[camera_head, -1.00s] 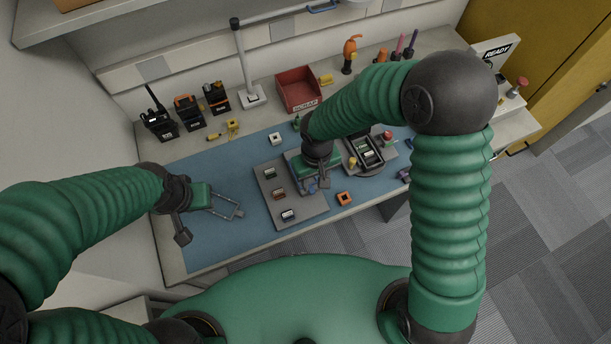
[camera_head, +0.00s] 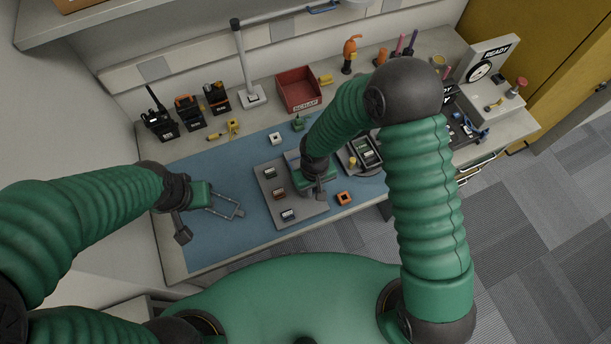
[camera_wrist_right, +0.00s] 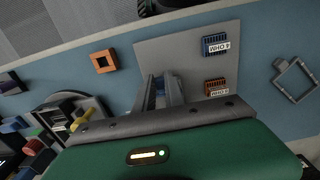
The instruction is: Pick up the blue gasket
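My right gripper (camera_head: 319,190) points down over the right part of the grey board (camera_head: 305,213) on the blue mat. In the right wrist view, a small blue piece (camera_wrist_right: 160,88) shows between the fingers of that gripper (camera_wrist_right: 161,86). I cannot tell whether this is the blue gasket or whether the fingers are closed on it. No blue square ring shows clearly elsewhere. My left gripper (camera_head: 238,212) is open and empty over the mat, left of the board; it also shows in the right wrist view (camera_wrist_right: 279,74).
An orange square ring (camera_head: 344,198) lies right of the board, and a white one (camera_head: 276,138) behind it. Small blue (camera_wrist_right: 215,44) and orange (camera_wrist_right: 216,87) blocks sit on the board. A dark radio fixture (camera_head: 366,152) stands right, a red bin (camera_head: 298,88) at the back.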

